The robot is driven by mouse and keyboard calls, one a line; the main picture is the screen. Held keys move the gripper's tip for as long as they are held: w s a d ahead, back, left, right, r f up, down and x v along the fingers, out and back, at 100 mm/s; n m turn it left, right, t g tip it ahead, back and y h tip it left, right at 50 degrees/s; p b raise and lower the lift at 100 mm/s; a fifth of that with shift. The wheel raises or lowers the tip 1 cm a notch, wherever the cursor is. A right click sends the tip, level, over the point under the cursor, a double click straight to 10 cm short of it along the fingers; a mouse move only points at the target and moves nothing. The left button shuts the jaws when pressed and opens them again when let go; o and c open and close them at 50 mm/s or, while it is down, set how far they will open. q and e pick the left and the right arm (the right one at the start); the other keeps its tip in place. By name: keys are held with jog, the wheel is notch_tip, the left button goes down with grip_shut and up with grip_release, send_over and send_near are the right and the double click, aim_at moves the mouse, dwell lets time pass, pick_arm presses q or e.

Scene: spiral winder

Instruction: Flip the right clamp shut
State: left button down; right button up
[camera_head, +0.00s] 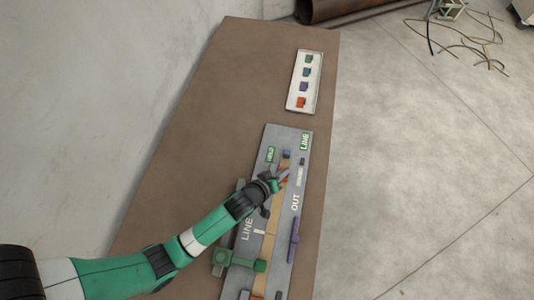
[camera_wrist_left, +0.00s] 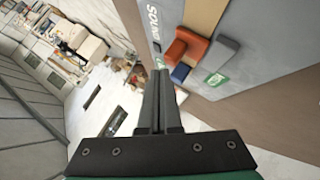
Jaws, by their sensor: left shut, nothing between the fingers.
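My left gripper (camera_head: 287,172) reaches over the far part of the grey board (camera_head: 285,135) in the head view. Its fingers are shut and empty; they also show in the left wrist view (camera_wrist_left: 160,78), pointing past the board's edge. An orange-red block (camera_wrist_left: 187,47) and a blue block (camera_wrist_left: 181,73) sit beside the fingertips in that view, apart from them as far as I can tell. A grey block (camera_wrist_left: 220,53) lies to their right. The gripper and arm partly cover this area in the head view. I cannot tell which part is the right clamp, or its state.
A green T-shaped part (camera_head: 240,260) and a purple bar (camera_head: 294,240) sit on the nearer board. A white tray (camera_head: 317,85) with several coloured blocks lies beyond it. The brown tabletop (camera_head: 225,90) is clear at the far left.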

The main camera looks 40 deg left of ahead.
pick_arm(q)
jog(key=shift+r+p, duration=0.75)
jog(key=shift+r, duration=0.1)
jog(key=shift+r, duration=0.25)
jog(key=s+d+r+p, duration=0.4)
jog(key=s+r+p, duration=0.1)
jog(key=r, duration=0.5)
jog(key=shift+s+r+p, duration=0.3)
jog(key=shift+s+p, duration=0.1)
jog(key=shift+s, duration=0.05)
jog(key=shift+a, duration=0.1)
